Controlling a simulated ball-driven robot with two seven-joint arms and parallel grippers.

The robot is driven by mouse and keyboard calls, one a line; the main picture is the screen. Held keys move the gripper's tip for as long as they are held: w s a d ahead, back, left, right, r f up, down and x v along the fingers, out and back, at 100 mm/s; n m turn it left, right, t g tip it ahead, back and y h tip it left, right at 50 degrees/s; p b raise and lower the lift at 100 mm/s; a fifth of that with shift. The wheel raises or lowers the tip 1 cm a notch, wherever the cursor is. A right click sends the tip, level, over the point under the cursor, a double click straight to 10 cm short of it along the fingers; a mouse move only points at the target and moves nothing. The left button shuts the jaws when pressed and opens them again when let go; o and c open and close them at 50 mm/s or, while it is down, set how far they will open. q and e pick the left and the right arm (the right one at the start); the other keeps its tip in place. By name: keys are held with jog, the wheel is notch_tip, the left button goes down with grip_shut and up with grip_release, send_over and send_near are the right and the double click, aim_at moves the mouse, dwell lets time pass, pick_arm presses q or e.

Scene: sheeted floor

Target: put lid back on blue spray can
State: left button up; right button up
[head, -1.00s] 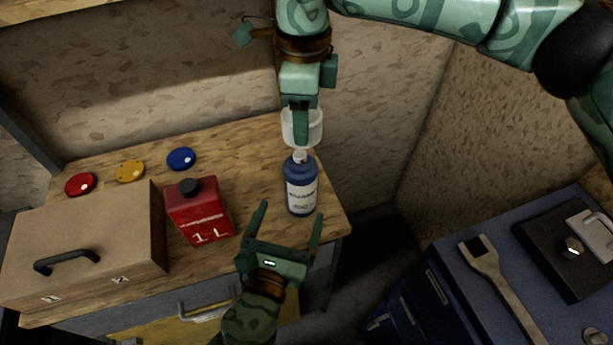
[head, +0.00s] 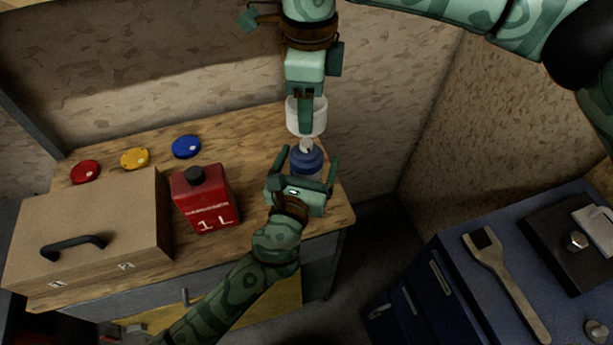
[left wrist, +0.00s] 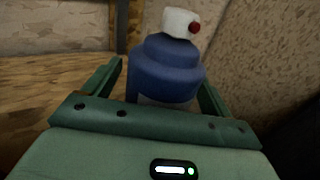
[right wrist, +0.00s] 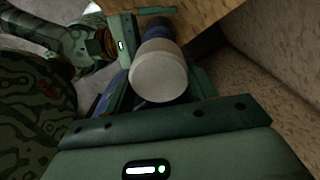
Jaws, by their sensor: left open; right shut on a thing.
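The blue spray can (head: 311,161) stands upright at the right end of the wooden bench top, its white nozzle showing. In the left wrist view the can (left wrist: 165,72) stands between the fingers, with a red dot on its nozzle. My left gripper (head: 308,154) is open, with a finger on either side of the can; I cannot tell whether they touch it. My right gripper (head: 305,128) points down, shut on the white lid (head: 319,116), just above the nozzle. In the right wrist view the lid (right wrist: 158,77) hides much of the can.
A red 1 L canister (head: 207,203) stands left of the can, beside a tan box (head: 90,225) with a black handle. Red (head: 85,172), yellow (head: 135,158) and blue (head: 186,147) discs lie behind. A blue cabinet (head: 450,255) with a wrench (head: 497,270) is at right.

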aim_at(309, 142)
pick_arm(q)
jog(key=shift+w+d, duration=0.1)
jog(key=shift+w, duration=0.35)
jog(key=c, duration=1.4)
jog(key=shift+c, duration=0.2)
pick_arm(e)
jog(key=shift+f, duration=2.5)
jog(key=shift+f, duration=0.9)
jog(key=shift+f, duration=0.55)
jog(key=o, duration=1)
jog(key=shift+o, duration=0.2)
